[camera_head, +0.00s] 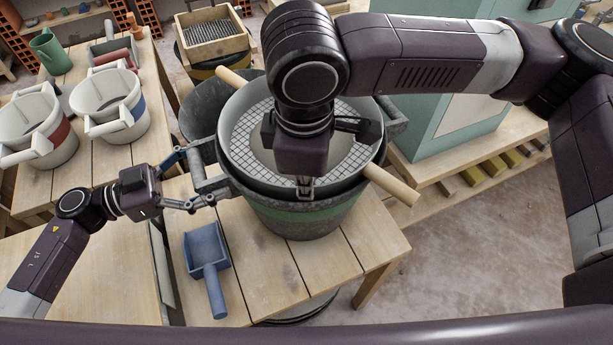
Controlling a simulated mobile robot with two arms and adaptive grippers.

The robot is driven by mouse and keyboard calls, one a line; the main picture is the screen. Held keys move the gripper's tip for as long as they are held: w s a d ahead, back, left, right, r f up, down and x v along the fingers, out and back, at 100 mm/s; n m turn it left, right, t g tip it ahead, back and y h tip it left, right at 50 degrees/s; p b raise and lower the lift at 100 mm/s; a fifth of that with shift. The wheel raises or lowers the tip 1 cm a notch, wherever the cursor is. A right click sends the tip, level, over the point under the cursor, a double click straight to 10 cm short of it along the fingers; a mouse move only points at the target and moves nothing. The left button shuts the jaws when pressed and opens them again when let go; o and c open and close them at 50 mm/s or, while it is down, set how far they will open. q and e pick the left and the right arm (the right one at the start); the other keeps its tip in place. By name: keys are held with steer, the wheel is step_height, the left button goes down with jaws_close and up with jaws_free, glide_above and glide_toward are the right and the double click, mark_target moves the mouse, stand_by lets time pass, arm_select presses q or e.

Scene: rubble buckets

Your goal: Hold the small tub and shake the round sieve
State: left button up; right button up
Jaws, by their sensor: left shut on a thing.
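The small tub (300,222), dark grey with a green band, stands upright on the wooden table. The round sieve (233,137), a pale ring with a wire mesh and two wooden handles, rests on the tub's mouth. Its handles point to the upper left and lower right. My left gripper (203,183) is shut on the grey handle at the tub's left side. My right gripper (304,190) is over the near part of the sieve, pointing down. Its wrist hides the sieve's middle and far rim, and whether its fingers hold the rim is unclear.
A blue scoop (207,252) lies left of the tub. Two whitish buckets (112,105) stand on the left table. A dark bucket (200,112) is behind the tub, with a wooden box sieve (212,40) farther back. A teal cabinet (450,125) stands at right. The table's front right is clear.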

jaws_close()
steer(key=shift+r, duration=0.15)
stand_by(0.7)
